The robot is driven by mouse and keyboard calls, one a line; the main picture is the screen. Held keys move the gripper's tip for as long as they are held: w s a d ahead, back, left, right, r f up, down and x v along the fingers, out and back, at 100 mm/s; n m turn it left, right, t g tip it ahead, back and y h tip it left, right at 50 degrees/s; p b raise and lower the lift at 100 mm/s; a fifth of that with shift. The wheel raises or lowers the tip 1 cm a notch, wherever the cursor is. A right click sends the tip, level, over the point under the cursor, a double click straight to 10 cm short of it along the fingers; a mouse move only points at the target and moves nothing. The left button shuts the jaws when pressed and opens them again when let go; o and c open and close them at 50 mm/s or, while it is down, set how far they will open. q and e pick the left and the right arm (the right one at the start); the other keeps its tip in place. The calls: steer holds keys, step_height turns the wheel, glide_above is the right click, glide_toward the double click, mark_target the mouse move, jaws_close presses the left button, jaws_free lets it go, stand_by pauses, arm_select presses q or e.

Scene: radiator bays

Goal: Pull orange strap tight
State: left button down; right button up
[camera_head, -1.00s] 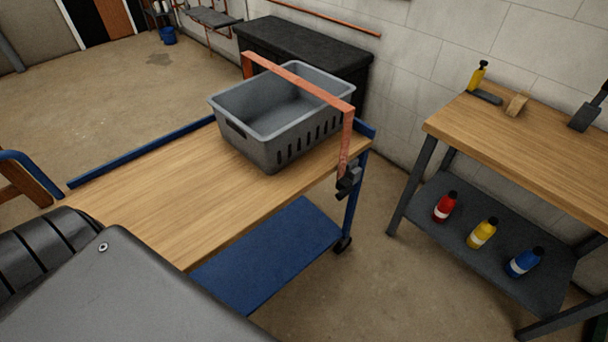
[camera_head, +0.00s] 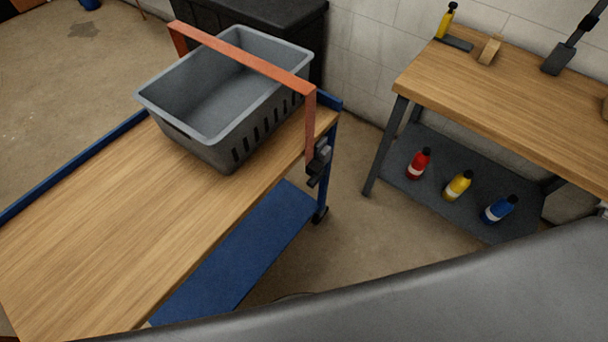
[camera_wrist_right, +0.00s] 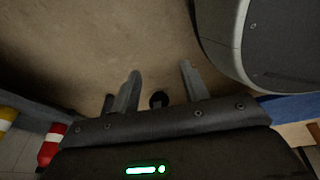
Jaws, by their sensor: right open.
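The orange strap (camera_head: 243,57) runs over the open top of a grey basket (camera_head: 205,146) and bends down past the cart's right end. Its lower end meets a small dark buckle (camera_head: 319,162) at the cart's edge. The strap stands above the basket floor and its far end drops behind the basket. My right gripper (camera_wrist_right: 160,82) shows in the right wrist view, its two fingers apart with bare floor between and beyond them. The strap is not visible in that view. My left gripper is in no frame.
The basket stands on a wooden-topped blue cart (camera_head: 110,235). A workbench (camera_head: 480,90) stands at right, with red (camera_head: 419,164), yellow (camera_head: 458,186) and blue (camera_head: 498,209) bottles on its lower shelf. A black chest (camera_head: 285,30) is behind the basket. Floor shows between cart and workbench.

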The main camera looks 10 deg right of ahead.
steer(key=w+d+r+n+t+y, duration=0.1)
steer(key=w+r+n+t, duration=0.2)
steer(key=w, duration=0.8)
steer(key=n+y+b, duration=0.2)
steer(key=n+y, duration=1.1)
steer(key=n, duration=0.9)
glide_toward(320, 179)
steer(key=a, duration=0.3)
steer(key=shift+t, duration=0.4)
steer(key=x, duration=0.3)
steer(key=p+x, duration=0.1)
steer(key=x, duration=0.2)
steer(key=f+x, duration=0.1)
steer(key=x, duration=0.2)
steer(key=shift+w, duration=0.45)
arm_select(q)
steer(key=shift+a+f, duration=0.35)
steer(key=shift+f, duration=0.05)
arm_select(e)
steer(key=shift+w+a+f, duration=0.15)
steer(key=shift+w+a, duration=0.1)
steer(key=shift+a, duration=0.2)
